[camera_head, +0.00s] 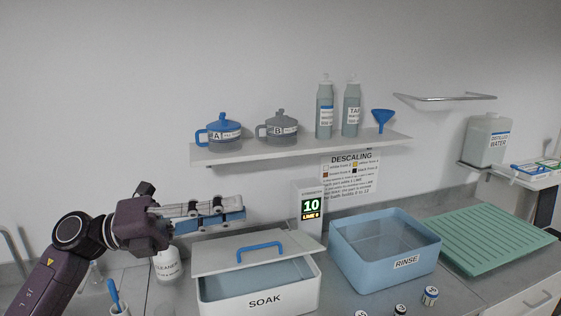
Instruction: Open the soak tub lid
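The soak tub (283,301) is a white box labelled SOAK at the front middle of the counter. Its pale grey lid (215,262) has a blue bar handle (260,247). A strip of blue interior shows between the lid's front edge and the tub's front rim, so the tub is partly uncovered; I cannot tell whether the lid is tilted or slid back. My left gripper (240,214) points right, above and behind the lid in the picture, apart from the handle. Its fingers show side-on, so their opening is unclear. My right gripper is out of view.
The blue RINSE tub (372,272) stands right of the soak tub, with a green ribbed mat (480,238) beyond. A display unit (310,206) reading 10 stands behind. A cleaner bottle (168,266) is below my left arm. A shelf (300,148) holds jugs and bottles.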

